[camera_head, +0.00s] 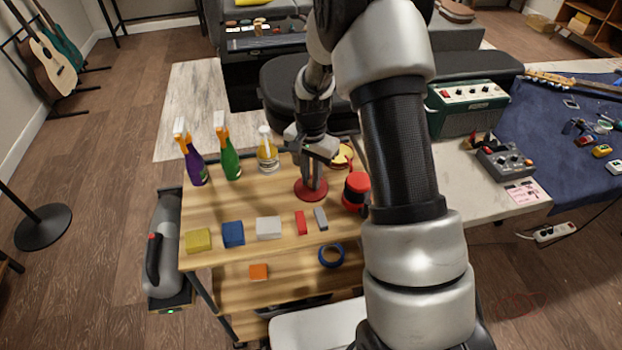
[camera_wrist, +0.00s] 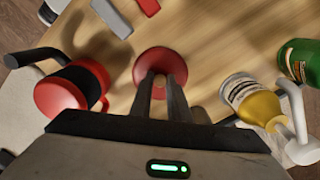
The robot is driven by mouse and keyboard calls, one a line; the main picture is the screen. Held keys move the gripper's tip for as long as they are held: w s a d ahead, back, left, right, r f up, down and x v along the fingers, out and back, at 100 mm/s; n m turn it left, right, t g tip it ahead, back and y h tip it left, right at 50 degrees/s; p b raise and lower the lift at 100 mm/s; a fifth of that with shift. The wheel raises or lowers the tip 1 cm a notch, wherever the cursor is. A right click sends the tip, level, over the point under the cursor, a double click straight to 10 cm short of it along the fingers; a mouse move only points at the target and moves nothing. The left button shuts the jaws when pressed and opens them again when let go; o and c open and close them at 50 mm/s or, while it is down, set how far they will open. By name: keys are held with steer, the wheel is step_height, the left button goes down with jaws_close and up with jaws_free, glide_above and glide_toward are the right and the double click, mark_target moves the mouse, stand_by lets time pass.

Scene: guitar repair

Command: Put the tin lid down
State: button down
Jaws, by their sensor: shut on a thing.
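The tin lid (camera_head: 301,190) is a red round disc with a small knob in its middle. My gripper (camera_head: 313,184) points down and is shut on the lid's knob. The wrist view shows the red lid (camera_wrist: 158,57) face-on between and beyond my fingertips (camera_wrist: 160,84). The lid looks level, at or just above the wooden trolley top (camera_head: 225,211); I cannot tell whether it touches. A round yellow tin with a red rim (camera_head: 343,154) stands behind it, partly hidden by my arm.
Coloured blocks, including a red one (camera_head: 300,222), line the front. Clear wood lies left of the lid.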

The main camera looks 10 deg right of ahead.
steer(key=shift+f, duration=0.1)
steer(key=shift+f, duration=0.15)
steer(key=c, duration=1.7)
jaws_free()
